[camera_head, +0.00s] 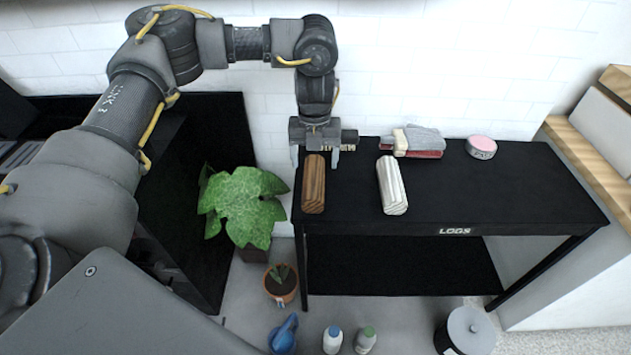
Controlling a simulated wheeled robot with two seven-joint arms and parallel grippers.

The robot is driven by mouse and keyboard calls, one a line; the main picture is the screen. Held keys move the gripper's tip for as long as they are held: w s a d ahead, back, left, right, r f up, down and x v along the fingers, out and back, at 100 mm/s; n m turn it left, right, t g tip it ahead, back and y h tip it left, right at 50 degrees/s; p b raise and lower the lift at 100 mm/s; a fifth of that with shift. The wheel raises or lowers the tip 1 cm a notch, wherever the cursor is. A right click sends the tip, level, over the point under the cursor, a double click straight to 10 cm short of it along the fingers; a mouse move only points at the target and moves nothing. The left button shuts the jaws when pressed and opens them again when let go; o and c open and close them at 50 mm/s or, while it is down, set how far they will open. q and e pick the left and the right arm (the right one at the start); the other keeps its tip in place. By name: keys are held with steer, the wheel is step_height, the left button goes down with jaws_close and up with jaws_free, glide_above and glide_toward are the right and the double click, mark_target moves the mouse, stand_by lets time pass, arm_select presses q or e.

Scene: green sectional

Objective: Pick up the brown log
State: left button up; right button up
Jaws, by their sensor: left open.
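The brown log (314,185) lies on the left end of the black table (480,200), pointing toward the front edge. My left gripper (315,158) is over the far end of the log with its fingers pointing down, one on each side of it. The gripper is open. I cannot tell whether its fingers touch the log. A pale, whitish log (392,186) lies on the table to the right of the brown one, with a clear gap between them. My right gripper is not in view.
A brush-like item (348,140), a grey and red bundle (417,141) and a round pink-topped tin (481,147) sit along the table's back. A leafy plant (243,205) stands close to the table's left side. Bottles and a small pot (281,287) are on the floor.

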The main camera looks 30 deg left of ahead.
mark_target(314, 175)
arm_select(q)
step_height(314, 175, down, 3)
steer(key=shift+w+a+r, duration=0.1)
steer(key=shift+w+a, duration=0.05)
steer(key=shift+f, duration=0.3)
step_height(314, 175, down, 5)
steer(key=shift+c, duration=0.2)
steer(key=c, duration=1.2)
